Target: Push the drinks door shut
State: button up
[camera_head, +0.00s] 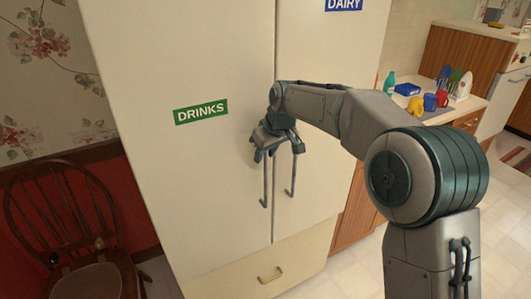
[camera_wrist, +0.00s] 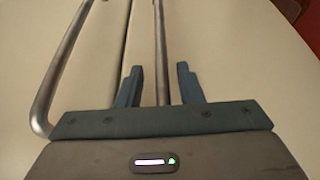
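The drinks door (camera_head: 200,165) is a cream cabinet door with a green DRINKS label (camera_head: 201,112). It looks flush or nearly flush with the dairy door (camera_head: 325,120) on its right; a small gap cannot be ruled out. Two vertical metal handles hang beside the seam, the left one (camera_head: 265,185) and the right one (camera_head: 292,175). My gripper (camera_head: 272,147) is at the upper part of the handles, close to the doors. In the wrist view its fingers (camera_wrist: 160,86) are apart, with one handle bar (camera_wrist: 160,35) showing between them; I cannot tell whether they touch it.
A drawer (camera_head: 268,268) with a brass pull lies below the doors. A wooden chair (camera_head: 65,215) stands at the left, near the drinks door's outer side. A counter (camera_head: 450,103) with mugs and utensils is at the right. Tiled floor (camera_head: 350,270) is open in front at the right.

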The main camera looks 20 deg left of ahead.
jog(key=b+v, duration=0.1)
jog(key=v, duration=1.2)
jog(key=shift+r, duration=0.35)
jog(key=shift+s, duration=0.1)
jog(key=s+d+f+m+t+h, duration=0.1)
jog(key=s+d+f+m, duration=0.2)
jog(key=d, duration=0.9)
jog(key=s+d+f+m+h, duration=0.2)
jog(key=s+d+m, duration=0.3)
jog(key=d, duration=0.6)
jog(key=s+d+f+m, duration=0.2)
jog(key=s+d+f, duration=0.3)
jog(key=s+d, duration=0.1)
jog(key=s+d+f+m+h, duration=0.1)
jog(key=s+d+f+m, duration=0.1)
jog(key=s+d+f, duration=0.3)
jog(key=s+d, duration=0.2)
jog(key=s, duration=0.2)
jog(key=shift+s+d, duration=0.25)
jog(key=shift+s, duration=0.1)
jog(key=shift+a+f, duration=0.1)
jog(key=shift+f, duration=0.05)
